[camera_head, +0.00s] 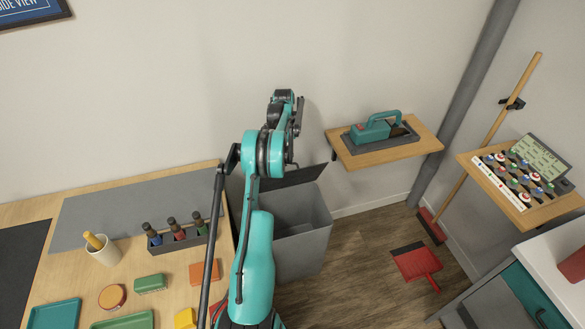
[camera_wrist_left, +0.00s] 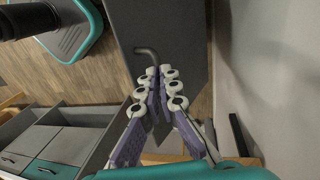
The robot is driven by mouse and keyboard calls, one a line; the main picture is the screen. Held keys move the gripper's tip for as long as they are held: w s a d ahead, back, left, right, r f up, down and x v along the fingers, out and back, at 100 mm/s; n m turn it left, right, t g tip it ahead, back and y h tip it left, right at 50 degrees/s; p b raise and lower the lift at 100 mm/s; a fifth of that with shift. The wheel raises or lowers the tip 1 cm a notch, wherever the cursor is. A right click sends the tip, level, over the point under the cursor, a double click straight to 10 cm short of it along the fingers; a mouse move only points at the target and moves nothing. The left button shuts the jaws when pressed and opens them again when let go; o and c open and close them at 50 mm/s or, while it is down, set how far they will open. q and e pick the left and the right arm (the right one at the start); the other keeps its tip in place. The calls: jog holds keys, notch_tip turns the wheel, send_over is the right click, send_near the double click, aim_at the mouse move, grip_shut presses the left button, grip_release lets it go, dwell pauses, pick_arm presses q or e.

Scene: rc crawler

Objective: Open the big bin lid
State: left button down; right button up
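The big grey bin (camera_head: 305,252) stands on the floor right of the workbench, partly behind my left arm. Its dark lid (camera_head: 303,176) is tilted up at the back, and part of the bin's inside shows. In the left wrist view the lid (camera_wrist_left: 185,28) is a dark panel with a bent rod handle (camera_wrist_left: 146,54). My left gripper (camera_wrist_left: 157,84) has its purple-padded fingers close together at the handle's end, which runs in between them. In the head view the fingers are hidden behind the arm. My right gripper is in neither view.
The workbench (camera_head: 135,215) left of the bin bears a bottle rack, a cup and several small boxes. A wall shelf (camera_head: 400,150) with a teal tool is right of the lid. A red dustpan (camera_head: 417,264) lies on the floor. A wall stands close behind.

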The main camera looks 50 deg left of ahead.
pick_arm(q)
jog(key=shift+w+a+f, duration=0.15)
jog(key=shift+a+f, duration=0.05)
jog(key=shift+a, duration=0.35)
jog(key=shift+w+a+f, duration=0.15)
jog(key=shift+w+a, duration=0.05)
jog(key=shift+a, duration=0.35)
jog(key=shift+w+a+f, duration=0.15)
jog(key=shift+a+f, duration=0.05)
jog(key=shift+a, duration=0.35)
jog(key=c, duration=1.9)
grip_release()
jog(key=shift+c, duration=0.2)
jog(key=o, duration=1.2)
jog(key=shift+w+a+f, duration=0.35)
jog(key=shift+a+f, duration=0.2)
jog(key=shift+f, duration=0.25)
jog(key=shift+d+r, duration=0.15)
jog(key=shift+r, duration=0.15)
jog(key=shift+c, duration=1.1)
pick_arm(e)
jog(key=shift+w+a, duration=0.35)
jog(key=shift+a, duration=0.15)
